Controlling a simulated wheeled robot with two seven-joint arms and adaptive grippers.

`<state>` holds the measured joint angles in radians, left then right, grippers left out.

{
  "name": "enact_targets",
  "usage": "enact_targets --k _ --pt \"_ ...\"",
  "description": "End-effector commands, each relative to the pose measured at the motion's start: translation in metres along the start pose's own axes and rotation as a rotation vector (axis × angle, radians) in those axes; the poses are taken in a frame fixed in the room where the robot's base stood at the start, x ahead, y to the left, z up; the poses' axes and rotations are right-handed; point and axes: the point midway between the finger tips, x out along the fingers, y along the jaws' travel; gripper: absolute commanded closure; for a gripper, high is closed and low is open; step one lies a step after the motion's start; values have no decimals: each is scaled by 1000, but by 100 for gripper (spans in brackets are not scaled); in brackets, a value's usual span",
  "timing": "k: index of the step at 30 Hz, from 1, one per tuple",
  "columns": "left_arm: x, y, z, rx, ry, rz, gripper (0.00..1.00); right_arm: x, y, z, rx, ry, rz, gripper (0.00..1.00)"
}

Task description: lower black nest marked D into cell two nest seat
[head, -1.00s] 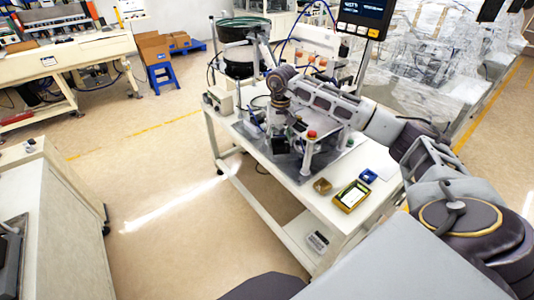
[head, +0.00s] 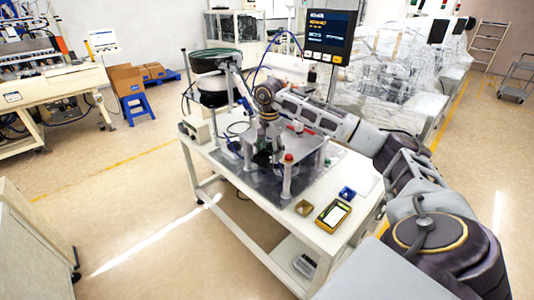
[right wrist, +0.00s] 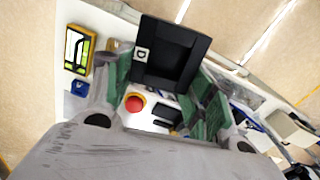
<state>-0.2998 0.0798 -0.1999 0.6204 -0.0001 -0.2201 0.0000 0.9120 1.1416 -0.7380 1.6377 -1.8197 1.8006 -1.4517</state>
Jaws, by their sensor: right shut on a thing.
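A black square nest (right wrist: 147,73) with a white "D" label on its edge is between the green-padded fingers of my right gripper (right wrist: 165,84) in the right wrist view. The gripper is shut on it. In the head view my right gripper (head: 266,143) points down over the cell fixture (head: 270,188) on the white bench. The nest is small and dark there, and its edges are hard to make out. The nest seat is hidden or too small to tell, so I cannot see whether the nest touches it. My left gripper is in neither current view.
A red button (head: 288,157) on a post stands close beside the gripper. A yellow device (head: 333,214), a blue bin (head: 347,193) and a tan bin (head: 303,207) sit at the bench's near right. A bowl feeder (head: 216,61) and a screen (head: 329,34) stand behind.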

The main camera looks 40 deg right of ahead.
Motion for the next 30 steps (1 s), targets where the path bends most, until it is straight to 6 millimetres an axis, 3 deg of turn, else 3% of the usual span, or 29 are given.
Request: enact_targets --k 30 --pt "0 0 1 0 -1 0 23 -3 11 4 809 -1 -2 75"
